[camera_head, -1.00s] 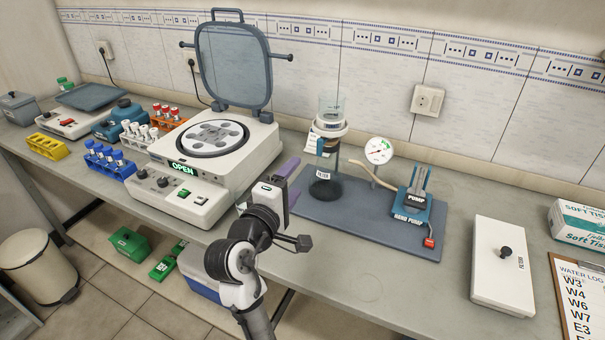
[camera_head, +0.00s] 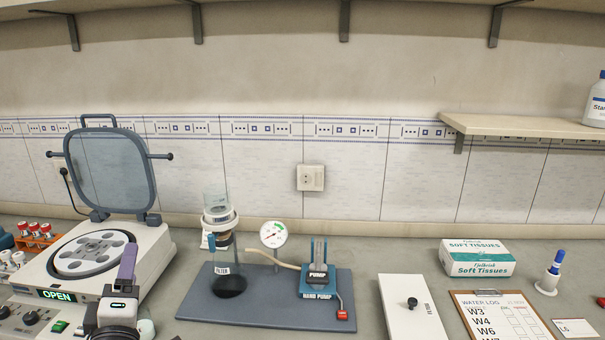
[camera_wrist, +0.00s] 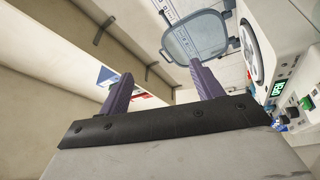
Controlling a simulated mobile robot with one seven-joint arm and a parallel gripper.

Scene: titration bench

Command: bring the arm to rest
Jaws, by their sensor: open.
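My gripper (camera_head: 127,267) shows at the lower left of the head view, in front of the right side of a white centrifuge (camera_head: 150,262). In the wrist view my gripper's two purple fingers (camera_wrist: 160,85) stand wide apart with nothing between them. The gripper is open and empty. The centrifuge's grey lid (camera_head: 112,172) is raised and its display reads OPEN. It also shows at the right of the wrist view (camera_wrist: 282,35). Most of my arm is below the head view's lower edge.
A filter flask (camera_head: 229,275) and a hand pump (camera_head: 317,282) stand on a dark tray (camera_head: 260,313). Right of it are a white filter box (camera_head: 395,305), a clipboard (camera_head: 505,318) and a tissue box (camera_head: 477,258). A shelf (camera_head: 530,126) juts from the wall. Bench between tray and filter box is clear.

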